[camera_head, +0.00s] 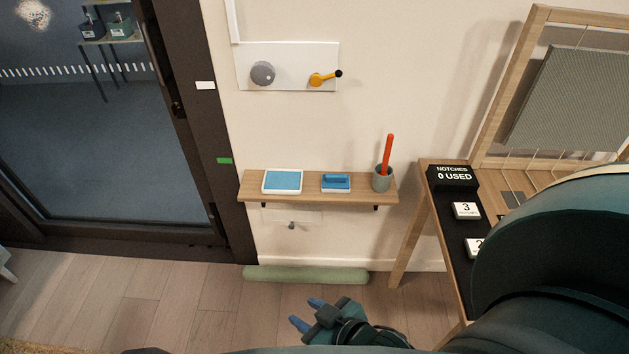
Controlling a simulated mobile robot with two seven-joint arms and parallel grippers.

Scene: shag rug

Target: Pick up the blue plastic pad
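A flat blue pad with a white border (283,181) lies at the left of the small wooden wall shelf (252,190). Beside it, in the shelf's middle, lies a blue block with a raised handle-like top and a pale base (336,183). I cannot tell for sure which of the two is the blue plastic pad. My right gripper (307,313) is low in the picture, below the shelf and apart from both blue things. Its two blue-tipped fingers are spread, with nothing between them. My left gripper is not in view.
A grey cup (382,179) holding a red stick (388,150) stands at the shelf's right end. A green roll (306,275) lies on the floor below the shelf. A wooden table (430,215) with number cards stands at the right, partly hidden by my arm.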

